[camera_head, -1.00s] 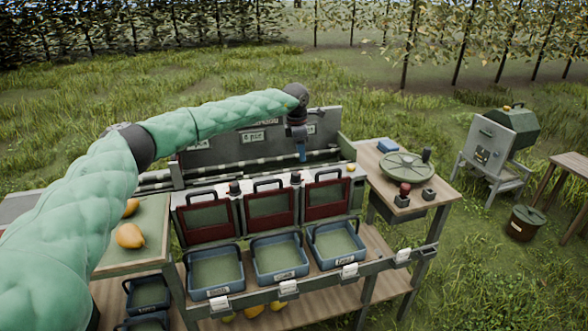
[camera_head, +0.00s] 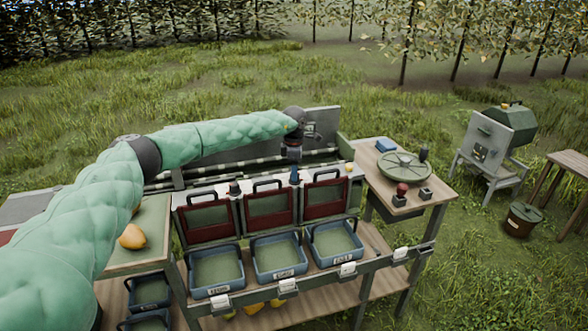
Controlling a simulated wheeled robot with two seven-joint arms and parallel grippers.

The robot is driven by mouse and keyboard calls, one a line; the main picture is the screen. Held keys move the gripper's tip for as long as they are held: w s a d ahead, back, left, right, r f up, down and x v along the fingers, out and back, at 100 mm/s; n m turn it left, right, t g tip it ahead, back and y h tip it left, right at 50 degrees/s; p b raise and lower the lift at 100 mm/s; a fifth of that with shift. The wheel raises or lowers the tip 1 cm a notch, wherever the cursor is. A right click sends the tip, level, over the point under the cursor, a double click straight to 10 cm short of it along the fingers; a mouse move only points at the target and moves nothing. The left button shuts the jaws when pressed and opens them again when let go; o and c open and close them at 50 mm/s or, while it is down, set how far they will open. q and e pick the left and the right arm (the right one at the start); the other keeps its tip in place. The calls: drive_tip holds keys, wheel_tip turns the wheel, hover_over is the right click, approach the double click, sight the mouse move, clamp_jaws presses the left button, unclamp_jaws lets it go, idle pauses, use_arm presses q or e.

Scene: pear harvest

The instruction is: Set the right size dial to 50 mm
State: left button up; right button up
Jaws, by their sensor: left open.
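The left size dial (camera_head: 234,188) is a small dark knob on the pale top ledge of the sorting machine, between the left and middle red-framed gates. The right dial's place is between the middle and right gates; my left gripper (camera_head: 295,177) covers it there. The gripper points down with its blue fingers open at the dial. Whether the fingers touch the dial, and its setting, cannot be made out. My green-sleeved left arm reaches in from the left, across the machine's back. My right gripper is out of view.
Three blue bins (camera_head: 278,259) stand below the gates. A yellow button (camera_head: 349,168) is at the ledge's right end. A side table (camera_head: 436,187) holds a round green disc (camera_head: 405,166) and a red button (camera_head: 402,189). A pear (camera_head: 132,237) lies on the left table.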

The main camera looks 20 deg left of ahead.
use_arm(q)
drive_tip(key=shift+f, duration=0.35)
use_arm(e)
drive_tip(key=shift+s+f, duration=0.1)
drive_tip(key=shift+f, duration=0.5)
use_arm(q)
drive_tip(key=c, duration=1)
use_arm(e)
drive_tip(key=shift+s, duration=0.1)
use_arm(q)
drive_tip(key=shift+o, duration=0.2)
